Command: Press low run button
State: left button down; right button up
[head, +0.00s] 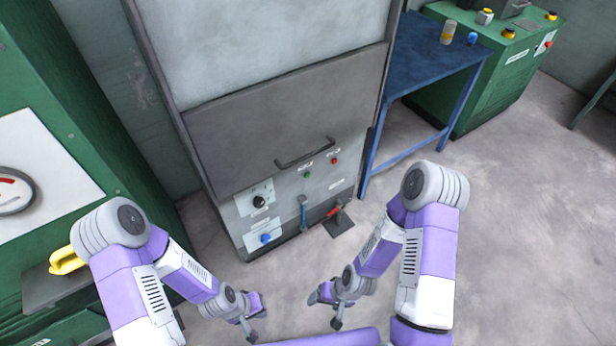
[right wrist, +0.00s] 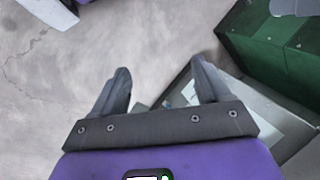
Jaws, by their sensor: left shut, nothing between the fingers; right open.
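A grey machine cabinet stands ahead in the head view. Its lower front panel has a blue button (head: 266,238) on a white plate at the bottom left, a black knob (head: 259,201) above it, and a small green button (head: 307,174) and red button (head: 335,160) under the handle. The labels are too small to read. My left gripper (head: 252,337) is shut and empty, low in front of the cabinet and apart from it. My right gripper (head: 337,324) is also apart from the panel; in the right wrist view its fingers (right wrist: 163,80) are spread with nothing between them.
A bar handle (head: 304,153) sticks out from the cabinet door. A blue lever (head: 303,213) and a red-handled pedal (head: 338,218) are at the cabinet's lower right. A blue table (head: 425,60) stands behind right, a green machine (head: 75,130) at left.

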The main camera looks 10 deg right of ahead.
grip_shut()
dwell(0.3)
dwell(1.4)
